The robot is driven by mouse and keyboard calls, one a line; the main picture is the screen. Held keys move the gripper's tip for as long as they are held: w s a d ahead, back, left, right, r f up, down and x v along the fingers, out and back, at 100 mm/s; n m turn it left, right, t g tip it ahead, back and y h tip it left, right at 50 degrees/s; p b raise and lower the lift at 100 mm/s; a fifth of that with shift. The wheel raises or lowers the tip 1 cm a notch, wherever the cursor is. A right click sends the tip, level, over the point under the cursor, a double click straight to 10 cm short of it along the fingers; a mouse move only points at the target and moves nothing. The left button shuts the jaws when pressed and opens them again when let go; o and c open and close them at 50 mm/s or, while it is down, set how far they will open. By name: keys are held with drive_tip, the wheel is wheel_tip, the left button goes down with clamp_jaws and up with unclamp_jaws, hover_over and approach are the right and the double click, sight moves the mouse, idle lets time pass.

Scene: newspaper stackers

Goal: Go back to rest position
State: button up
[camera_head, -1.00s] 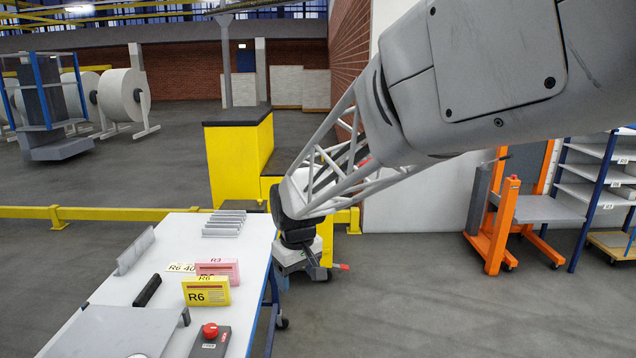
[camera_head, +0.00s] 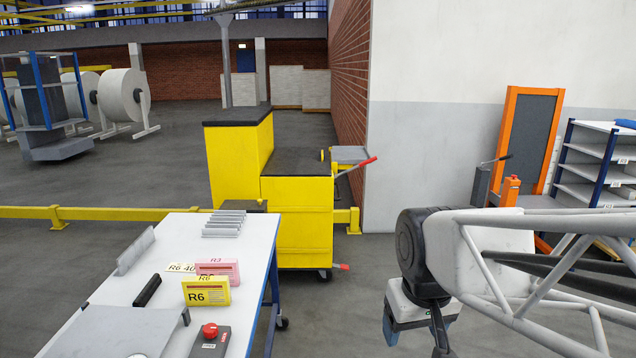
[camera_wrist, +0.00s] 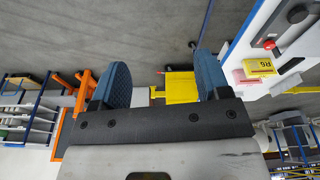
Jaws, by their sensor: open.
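My gripper (camera_head: 422,325) hangs at the lower right of the head view, over the floor to the right of the white table (camera_head: 178,247) and apart from it. In the wrist view my gripper (camera_wrist: 160,84) shows two blue pads spread wide with nothing between them. In the head view its fingers point downward and are partly hidden by the wrist.
The table holds a yellow R6 card (camera_head: 206,291), a pink R3 card (camera_head: 218,268), a grey rack (camera_head: 224,223) and a red button box (camera_head: 210,340). A yellow machine (camera_head: 297,215) stands behind. An orange lift (camera_head: 510,190) and shelves (camera_head: 590,165) stand right.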

drive_tip(key=s+d+f+m, duration=0.1)
drive_tip(key=s+d+m, duration=0.1)
drive_tip(key=s, duration=0.6)
drive_tip(key=shift+d+f, duration=0.15)
drive_tip(key=shift+d, duration=0.65)
